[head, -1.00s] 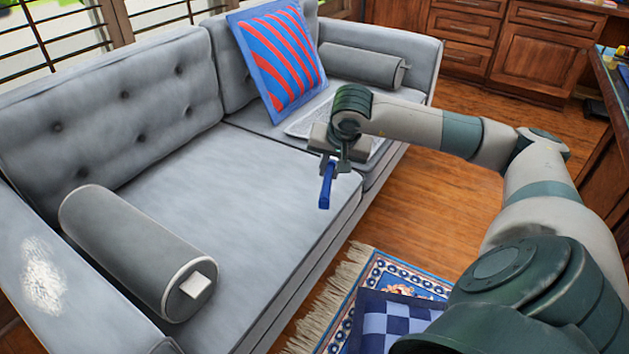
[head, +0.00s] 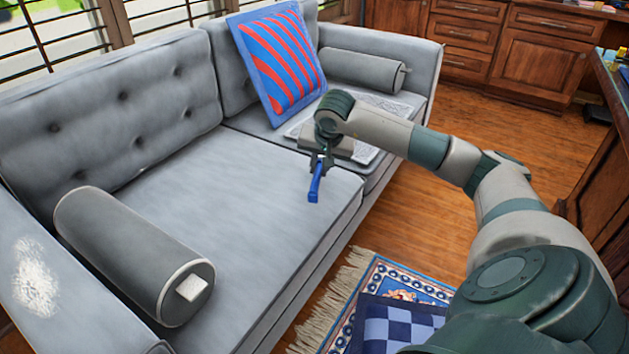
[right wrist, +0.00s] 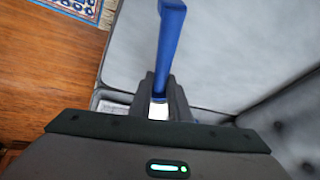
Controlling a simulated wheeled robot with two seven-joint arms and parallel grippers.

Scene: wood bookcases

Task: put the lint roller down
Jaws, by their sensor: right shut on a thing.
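The lint roller has a blue handle (head: 315,184) that sticks out below my right gripper (head: 321,163) in the head view. My right gripper is shut on the lint roller, over the grey sofa's seat (head: 240,185) near its front edge. In the right wrist view the blue handle (right wrist: 169,45) points up from between the fingers (right wrist: 160,95), with a small white part at the jaws. I cannot tell whether the roller touches the cushion. My left gripper is not in view.
Grey bolsters (head: 135,250) lie at both ends. The near seat is clear. A rug (head: 400,278) with a checked cushion (head: 395,325) lies on the floor.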

